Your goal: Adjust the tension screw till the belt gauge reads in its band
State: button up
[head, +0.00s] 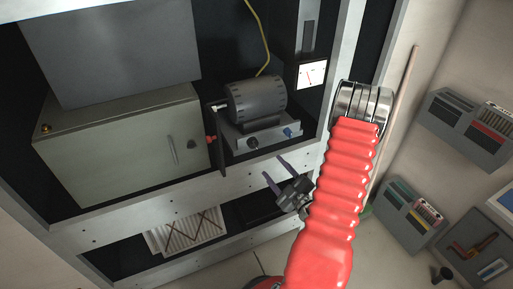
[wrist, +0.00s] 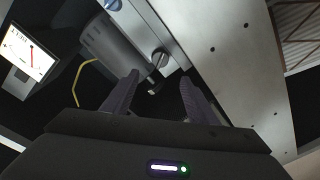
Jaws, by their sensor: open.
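The belt gauge (head: 312,74) is a white dial at the right of the rack. Its red needle also shows in the wrist view (wrist: 28,54), but I cannot make out the band. A grey motor (head: 257,103) sits on a light metal base (head: 270,136). The base's front has a dark round knob (head: 252,143) and a blue fitting (head: 290,132); I cannot tell for sure which is the tension screw. My gripper (head: 274,167) is open and empty, below and in front of the base. In the wrist view, the dark knob (wrist: 160,58) appears just beyond my fingertips (wrist: 158,80), apart from them.
A beige cabinet (head: 120,145) stands left of the motor, with a dark upright plate (head: 217,140) between them. A rack rail (head: 180,199) crosses below the base. A yellow cable (head: 265,40) hangs above the motor. Wall bins (head: 470,125) are at the right.

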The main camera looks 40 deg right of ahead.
aim_at(255, 147)
jog(key=w+d, duration=0.1)
jog(key=w, duration=0.8)
jog(key=w+d, duration=0.1)
jog(key=w, duration=0.3)
jog(key=shift+w+d, duration=0.3)
jog(key=shift+d, duration=0.05)
jog(key=shift+c, duration=0.3)
jog(key=c, duration=1)
jog(key=shift+f+m, duration=0.1)
jog(key=shift+m, duration=0.3)
jog(key=m, duration=0.3)
jog(key=shift+f+m+t+h, duration=0.1)
jog(key=shift+m+t+h, duration=0.25)
jog(key=shift+m, duration=2.25)
